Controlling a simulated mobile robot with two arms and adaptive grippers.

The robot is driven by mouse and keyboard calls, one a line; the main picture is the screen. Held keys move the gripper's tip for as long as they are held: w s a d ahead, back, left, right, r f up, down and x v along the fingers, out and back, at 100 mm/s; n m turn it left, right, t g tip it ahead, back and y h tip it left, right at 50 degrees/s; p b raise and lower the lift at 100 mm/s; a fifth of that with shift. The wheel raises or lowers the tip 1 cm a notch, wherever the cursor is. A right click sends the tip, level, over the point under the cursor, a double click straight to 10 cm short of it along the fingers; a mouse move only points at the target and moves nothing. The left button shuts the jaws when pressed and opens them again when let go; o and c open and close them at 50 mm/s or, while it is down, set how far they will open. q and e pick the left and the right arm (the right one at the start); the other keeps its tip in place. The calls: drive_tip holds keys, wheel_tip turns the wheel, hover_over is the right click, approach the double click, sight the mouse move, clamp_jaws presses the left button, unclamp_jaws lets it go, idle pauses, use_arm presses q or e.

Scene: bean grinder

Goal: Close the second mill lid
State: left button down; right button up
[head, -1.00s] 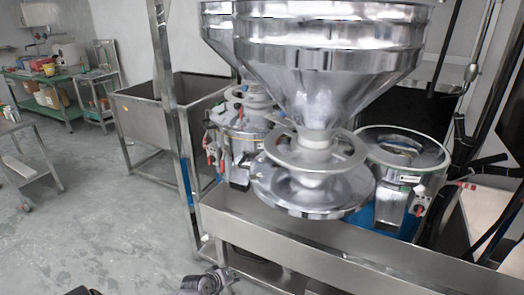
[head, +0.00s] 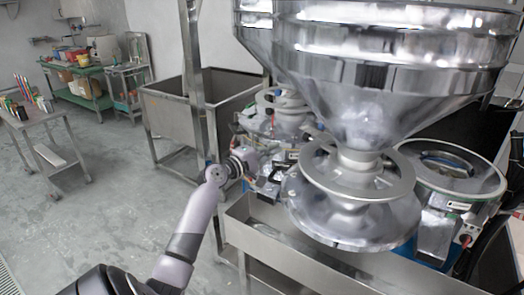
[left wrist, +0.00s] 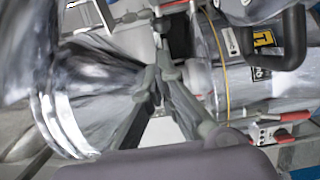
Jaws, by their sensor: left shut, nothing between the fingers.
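My left gripper (head: 268,182) reaches in from the lower left to the front of the left mill (head: 262,128). In the left wrist view its fingers (left wrist: 160,76) are together and empty. That view also shows a steel mill body (left wrist: 285,85) with a black handle (left wrist: 282,42) close to the fingers. A round steel lid-like disc (head: 350,228) with a ring plate (head: 325,172) is under the large hopper (head: 385,75). The right mill (head: 440,225) has a round steel top (head: 470,178). Which mill is the second cannot be told. My right gripper is not in view.
A long steel trough (head: 290,262) runs below the mills. A steel post (head: 195,60) and a deep sink (head: 170,105) stand to the left. Red-handled clamps (left wrist: 290,117) stick out near the gripper. The floor (head: 110,215) at left is open.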

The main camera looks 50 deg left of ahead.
use_arm(q)
drive_tip(key=w+d+p, duration=0.2)
drive_tip(key=w+d, duration=0.1)
drive_tip(key=d, duration=0.1)
drive_tip(key=shift+w+p, duration=0.25)
drive_tip(key=shift+p, duration=0.15)
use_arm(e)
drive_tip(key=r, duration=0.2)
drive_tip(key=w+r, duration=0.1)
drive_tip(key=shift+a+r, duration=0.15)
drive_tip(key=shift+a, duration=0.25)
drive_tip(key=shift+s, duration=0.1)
